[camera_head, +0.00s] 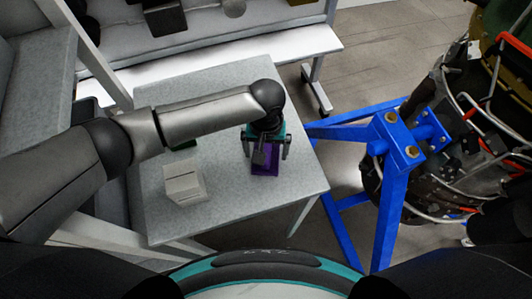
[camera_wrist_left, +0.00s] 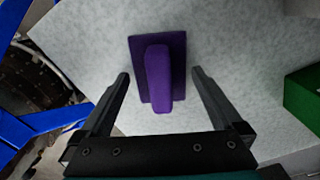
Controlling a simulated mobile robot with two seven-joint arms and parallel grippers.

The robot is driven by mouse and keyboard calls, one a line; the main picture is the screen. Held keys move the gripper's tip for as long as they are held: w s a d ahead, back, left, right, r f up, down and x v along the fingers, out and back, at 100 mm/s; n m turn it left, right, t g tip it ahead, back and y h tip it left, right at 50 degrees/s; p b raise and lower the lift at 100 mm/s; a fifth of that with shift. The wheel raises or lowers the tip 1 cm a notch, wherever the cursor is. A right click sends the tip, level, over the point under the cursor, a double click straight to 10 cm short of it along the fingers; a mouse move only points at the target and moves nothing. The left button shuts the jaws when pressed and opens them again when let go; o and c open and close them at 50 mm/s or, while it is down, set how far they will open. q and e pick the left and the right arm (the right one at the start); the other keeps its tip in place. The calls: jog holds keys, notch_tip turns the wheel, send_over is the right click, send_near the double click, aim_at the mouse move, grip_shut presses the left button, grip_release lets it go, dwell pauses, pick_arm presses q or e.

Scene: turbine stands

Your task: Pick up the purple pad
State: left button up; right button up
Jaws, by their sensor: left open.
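The purple pad (camera_wrist_left: 158,75) lies on the grey table, a flat plate with a raised grip along its middle. In the wrist view it is centred ahead of my left gripper (camera_wrist_left: 160,92), whose two fingers are spread on either side of the pad's near end. The fingers appear apart from the pad, with nothing held between them. In the head view my left gripper (camera_head: 268,150) points down over the pad (camera_head: 264,170), and hides part of it. My right gripper does not show.
A pale box (camera_head: 185,183) sits on the table (camera_head: 235,205) left of the pad. A green object (camera_wrist_left: 304,93) is beside it, partly hidden by my left arm in the head view. A blue stand (camera_head: 395,170) with a turbine (camera_head: 480,130) is close to the table's right edge.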

pick_arm(q)
jog(key=shift+f, duration=0.25)
jog(key=c, duration=1.2)
